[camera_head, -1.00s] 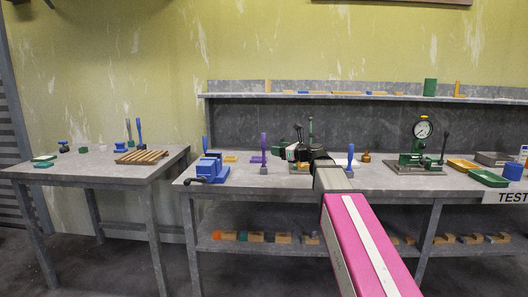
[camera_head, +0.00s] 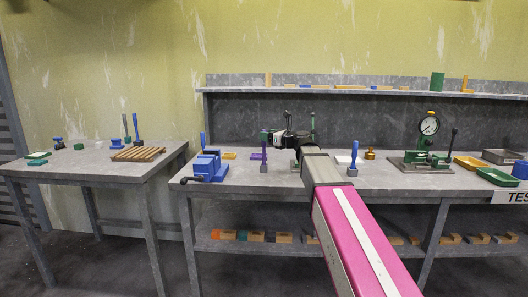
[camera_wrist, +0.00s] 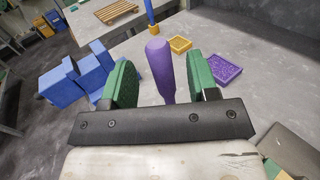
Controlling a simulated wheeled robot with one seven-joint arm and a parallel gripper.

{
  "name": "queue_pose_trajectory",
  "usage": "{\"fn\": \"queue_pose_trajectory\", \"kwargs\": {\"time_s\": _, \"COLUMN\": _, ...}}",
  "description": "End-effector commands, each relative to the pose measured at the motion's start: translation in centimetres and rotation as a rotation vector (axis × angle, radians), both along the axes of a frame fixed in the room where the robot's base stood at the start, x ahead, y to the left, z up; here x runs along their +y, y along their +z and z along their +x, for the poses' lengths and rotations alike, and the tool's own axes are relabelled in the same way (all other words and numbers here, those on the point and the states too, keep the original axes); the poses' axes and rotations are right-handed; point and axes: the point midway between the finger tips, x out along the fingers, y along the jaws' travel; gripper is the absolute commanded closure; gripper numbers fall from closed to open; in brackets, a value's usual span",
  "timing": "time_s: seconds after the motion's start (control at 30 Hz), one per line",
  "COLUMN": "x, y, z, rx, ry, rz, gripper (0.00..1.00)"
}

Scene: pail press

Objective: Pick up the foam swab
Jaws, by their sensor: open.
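A tool with a thick purple handle (camera_wrist: 160,68) stands upright on the bench. It is the likely foam swab, but its lower end is hidden in the wrist view, so I cannot confirm a foam head. In the head view the purple-handled tool (camera_head: 264,152) shows small, beside my gripper (camera_head: 273,136). In the wrist view my gripper (camera_wrist: 161,80) is open, with green-padded fingers on either side of the handle. Gaps show between the handle and both pads. The handle sits slightly nearer the middle than either finger.
A blue vise (camera_head: 207,167) stands left of the tool. A yellow tray (camera_wrist: 180,44) and a purple tray (camera_wrist: 226,69) lie close behind and right. A blue-handled tool (camera_head: 353,158) and a green gauge press (camera_head: 424,150) stand farther right on the bench.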

Motion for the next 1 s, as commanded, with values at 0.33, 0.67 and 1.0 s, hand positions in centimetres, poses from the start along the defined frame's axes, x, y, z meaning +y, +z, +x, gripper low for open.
{"fn": "queue_pose_trajectory", "kwargs": {"time_s": 0.33, "x": 3.4, "y": 0.1, "z": 2.8, "rx": 0.001, "ry": 0.000, "rz": -0.001, "gripper": 0.46}}
{"fn": "queue_pose_trajectory", "kwargs": {"time_s": 0.67, "x": 3.3, "y": 0.1, "z": 2.7, "rx": 0.000, "ry": 0.000, "rz": 0.000, "gripper": 0.85}}
{"fn": "queue_pose_trajectory", "kwargs": {"time_s": 1.0, "x": 3.3, "y": 0.1, "z": 2.7, "rx": 0.000, "ry": 0.000, "rz": 0.000, "gripper": 1.00}}
